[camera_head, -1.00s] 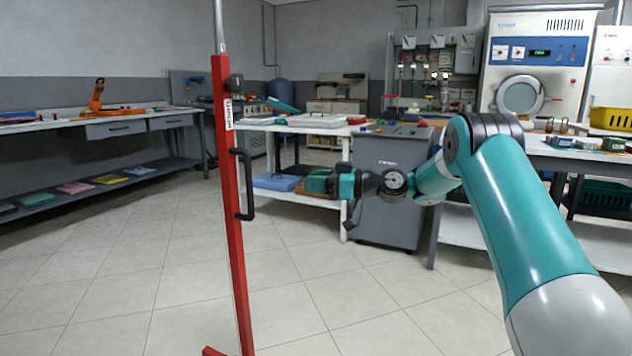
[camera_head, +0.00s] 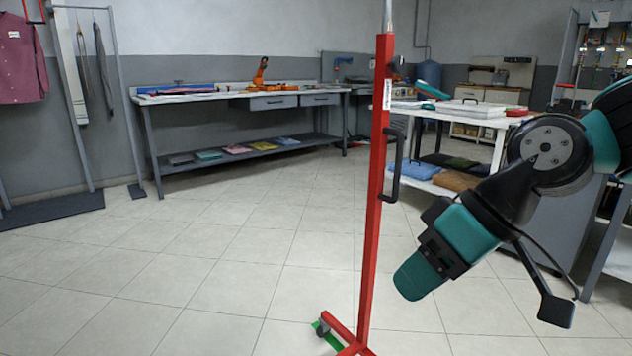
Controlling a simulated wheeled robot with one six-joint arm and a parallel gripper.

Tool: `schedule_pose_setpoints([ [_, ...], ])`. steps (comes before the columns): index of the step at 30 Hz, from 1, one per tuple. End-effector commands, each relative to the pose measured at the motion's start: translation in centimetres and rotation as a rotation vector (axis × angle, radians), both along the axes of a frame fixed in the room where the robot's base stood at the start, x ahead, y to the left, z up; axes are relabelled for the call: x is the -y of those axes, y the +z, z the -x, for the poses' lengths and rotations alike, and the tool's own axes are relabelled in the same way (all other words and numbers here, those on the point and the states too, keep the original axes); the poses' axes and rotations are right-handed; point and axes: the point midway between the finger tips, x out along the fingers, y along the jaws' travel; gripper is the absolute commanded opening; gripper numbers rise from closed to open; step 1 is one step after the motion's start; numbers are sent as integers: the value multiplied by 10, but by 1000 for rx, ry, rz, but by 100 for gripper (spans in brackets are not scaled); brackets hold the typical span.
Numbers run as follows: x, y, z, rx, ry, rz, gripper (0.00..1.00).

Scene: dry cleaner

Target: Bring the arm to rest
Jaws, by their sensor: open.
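My teal and black arm comes in from the right edge, bent at a dark round joint. My gripper (camera_head: 422,276) hangs at its end, pointing down and left over the floor. It is open, and nothing shows held in it. Its fingertips are seen from behind and the side, so the gap between them is hard to make out. In the picture it is just right of the red stand (camera_head: 372,200), apart from its post.
The red stand has a black handle and a wheeled foot on the floor. A white table (camera_head: 455,118) with folded cloths below is behind my arm. A long workbench (camera_head: 225,97) lines the back wall. A garment rack (camera_head: 125,95) stands left. The left floor is clear.

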Motion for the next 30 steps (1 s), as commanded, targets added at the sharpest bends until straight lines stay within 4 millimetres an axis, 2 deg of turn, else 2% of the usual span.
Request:
schedule_pose_setpoints([
  [1,1,-5,27,-35,-2,43,44],
  [3,7,-13,58,-84,-17,101,44],
  [6,20,-25,99,-146,-41,183,44],
  [8,28,-28,119,-178,-58,225,44],
  [9,26,-7,113,-175,-61,218,44],
  [14,26,31,112,-175,-60,216,44],
  [20,26,93,111,-174,-59,214,44],
  [30,26,222,111,-173,-58,213,44],
])
